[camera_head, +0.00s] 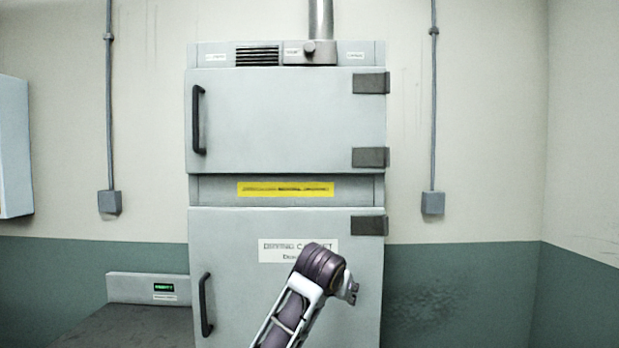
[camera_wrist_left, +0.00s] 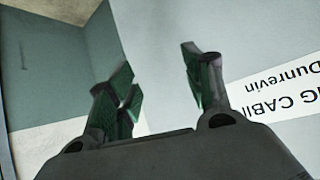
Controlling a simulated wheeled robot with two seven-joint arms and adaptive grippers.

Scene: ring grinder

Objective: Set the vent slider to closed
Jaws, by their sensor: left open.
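The vent slider (camera_head: 309,52) is a grey-brown plate with a round knob on the top strip of the pale grey cabinet. It sits to the right of the dark slotted vent grille (camera_head: 257,56), whose visible slots look uncovered. Small labels flank them, too blurred to read. My left gripper (camera_wrist_left: 160,75) is open and empty in the left wrist view, in front of the cabinet face near the white label (camera_wrist_left: 285,90). In the head view one of my arms rises at bottom centre, well below the slider; its fingers cannot be made out there.
The cabinet's upper door (camera_head: 290,120) and lower door (camera_head: 245,290) are shut, with black handles at left and dark hinges at right. A metal pipe (camera_head: 321,18) rises just behind the slider. A dark bench (camera_head: 135,328) stands at lower left.

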